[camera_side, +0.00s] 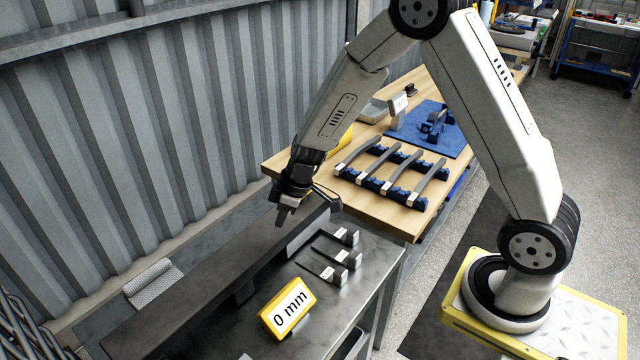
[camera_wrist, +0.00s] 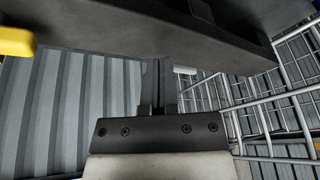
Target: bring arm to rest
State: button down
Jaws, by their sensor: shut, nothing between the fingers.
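My gripper (camera_side: 284,216) points down at the end of my arm, above the far end of the long dark beam on the metal bench. Its fingers are together with nothing between them. In the wrist view the closed fingers (camera_wrist: 158,85) show in the middle, with a dark beam-like surface across the top of the picture. I cannot tell from these views whether the fingertips touch anything.
A yellow "0 mm" sign (camera_side: 287,308) and several dark tools with white tags (camera_side: 335,258) stand on the metal bench (camera_side: 345,300). A wooden table (camera_side: 400,222) behind holds dark bars on blue holders (camera_side: 392,172) and a blue mat (camera_side: 450,142). A corrugated wall (camera_side: 130,130) rises at left.

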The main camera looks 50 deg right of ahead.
jog(key=s+d+r+m+h, duration=0.1)
jog(key=s+r+m, duration=0.2)
jog(key=s, duration=0.5)
jog(key=s+d+r+m+h, duration=0.1)
jog(key=s+r+m, duration=0.2)
jog(key=s, duration=0.5)
jog(key=shift+s+r+m+h, duration=0.3)
jog(key=shift+s+r+h, duration=0.1)
jog(key=shift+r, duration=0.35)
